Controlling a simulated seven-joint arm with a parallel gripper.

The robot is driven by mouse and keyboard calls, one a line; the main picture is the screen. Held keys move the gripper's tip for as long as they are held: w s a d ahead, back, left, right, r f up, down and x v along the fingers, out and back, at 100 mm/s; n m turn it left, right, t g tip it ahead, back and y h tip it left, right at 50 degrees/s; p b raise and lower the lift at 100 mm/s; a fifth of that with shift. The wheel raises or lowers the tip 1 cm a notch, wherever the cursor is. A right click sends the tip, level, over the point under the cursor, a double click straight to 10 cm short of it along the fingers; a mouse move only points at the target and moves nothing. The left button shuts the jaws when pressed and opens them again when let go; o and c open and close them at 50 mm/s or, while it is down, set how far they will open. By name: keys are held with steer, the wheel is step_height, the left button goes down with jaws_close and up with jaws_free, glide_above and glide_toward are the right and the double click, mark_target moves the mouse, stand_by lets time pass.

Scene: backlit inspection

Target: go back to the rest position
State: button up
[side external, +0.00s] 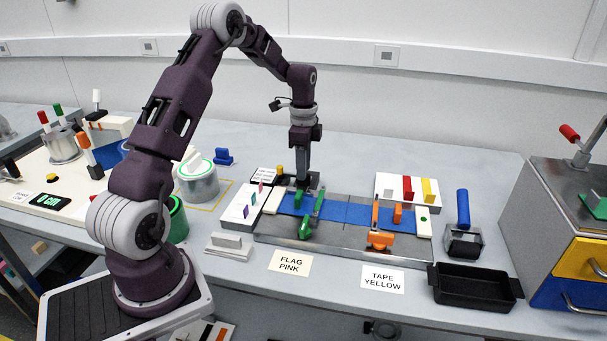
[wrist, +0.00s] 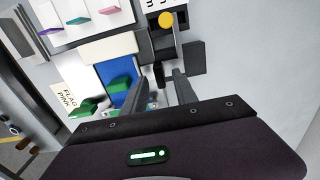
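My gripper (side external: 308,183) points down over the back left part of the metal fixture (side external: 345,236) with the blue strip, close to a green block (side external: 299,199). The green block (wrist: 119,85) lies to the left of the fingers there, on the blue strip (wrist: 113,70). The side view does not show clearly how far the fingertips are above the surface.
A green clamp (side external: 311,223) and an orange clamp (side external: 379,236) stand on the fixture. A small black unit with a yellow button (wrist: 165,19) is beside the fingers. A white rack (side external: 408,190), black tray (side external: 474,287) and grey cabinet (side external: 550,205) are to the right. Above is clear.

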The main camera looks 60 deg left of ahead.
step_height(320, 180, up, 4)
steer(key=shift+r, duration=0.1)
steer(key=shift+d+r, duration=0.25)
steer(key=shift+r, duration=0.05)
steer(key=s+d+r+n+t+y, duration=0.1)
steer(key=s+d+r+n, duration=0.1)
steer(key=s+d+r, duration=0.45)
steer(key=s+d+r+n+t, duration=0.2)
steer(key=s+d+r, duration=0.1)
steer(key=d+r, duration=0.55)
steer(key=s+d+n+t, duration=0.1)
steer(key=s+d+n, duration=0.1)
steer(key=s+d, duration=0.3)
steer(key=s+d+n+t+h, duration=0.1)
steer(key=s+d+n, duration=0.2)
steer(key=s, duration=0.9)
steer(key=shift+d+f+t, duration=0.15)
steer(key=shift+d+t, duration=0.15)
steer(key=shift+d, duration=0.85)
